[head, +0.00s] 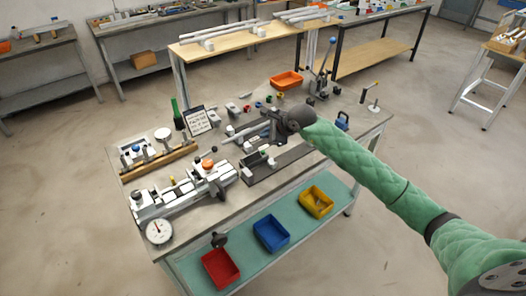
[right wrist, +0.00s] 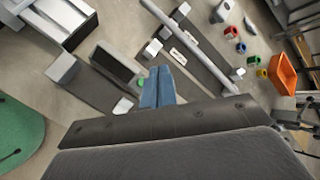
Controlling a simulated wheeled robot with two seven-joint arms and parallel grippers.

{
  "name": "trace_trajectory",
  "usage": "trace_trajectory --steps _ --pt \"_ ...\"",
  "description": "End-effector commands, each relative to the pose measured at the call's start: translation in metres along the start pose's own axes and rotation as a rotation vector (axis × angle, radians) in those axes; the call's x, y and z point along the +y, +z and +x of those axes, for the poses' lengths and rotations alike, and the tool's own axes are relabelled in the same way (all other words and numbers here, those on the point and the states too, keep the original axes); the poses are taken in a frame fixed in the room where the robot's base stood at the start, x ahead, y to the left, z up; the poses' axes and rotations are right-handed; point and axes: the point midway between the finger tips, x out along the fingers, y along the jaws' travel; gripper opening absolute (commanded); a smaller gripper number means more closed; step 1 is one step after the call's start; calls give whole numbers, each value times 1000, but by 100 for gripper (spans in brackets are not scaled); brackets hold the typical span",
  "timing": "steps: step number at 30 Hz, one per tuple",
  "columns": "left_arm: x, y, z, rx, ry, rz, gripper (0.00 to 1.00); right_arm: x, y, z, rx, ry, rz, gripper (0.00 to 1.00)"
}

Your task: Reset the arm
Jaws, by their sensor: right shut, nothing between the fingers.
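My right arm in its green sleeve reaches in from the right in the head view. My right gripper (head: 264,131) hangs over the middle of the workbench (head: 215,162), above the dark frame jig (head: 280,163). In the right wrist view its fingertips (right wrist: 157,88) are together with nothing between them. Below them lie dark plates with pale blocks and a long grey bar (right wrist: 190,50). Part of the jig is hidden behind the gripper and wrist. My left gripper is not in view.
A clamp fixture (head: 185,190) and a dial gauge (head: 159,231) stand at the bench's left front. An orange bin (head: 286,80), several coloured rings and a lever press (head: 322,80) are at the back. Red (head: 220,268), blue (head: 271,233) and yellow (head: 316,201) bins sit on the lower shelf.

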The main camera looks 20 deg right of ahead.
Motion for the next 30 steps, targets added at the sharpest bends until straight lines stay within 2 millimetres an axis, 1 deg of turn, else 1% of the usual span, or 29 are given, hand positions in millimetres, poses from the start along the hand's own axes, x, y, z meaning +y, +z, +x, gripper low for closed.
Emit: trace_trajectory --steps 3,14,17,20,23,24,26,27,29,30 --pt "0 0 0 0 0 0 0 -2 2 -3 0 0 1 0" --pt "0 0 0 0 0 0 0 -2 3 -3 0 1 1 0" --pt "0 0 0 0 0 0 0 1 6 -2 -18 4 10 0" --pt "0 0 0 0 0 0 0 16 23 0 -103 16 56 0" --pt "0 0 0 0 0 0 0 40 56 -1 -266 37 160 0" --pt "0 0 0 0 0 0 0 50 72 -4 -348 46 217 0" --pt "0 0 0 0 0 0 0 64 95 -11 -477 61 321 0" --pt "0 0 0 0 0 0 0 72 110 -18 -562 69 395 0" --pt "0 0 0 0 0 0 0 80 128 -30 -683 80 514 0" --pt "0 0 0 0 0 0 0 84 138 -40 -762 87 599 0"
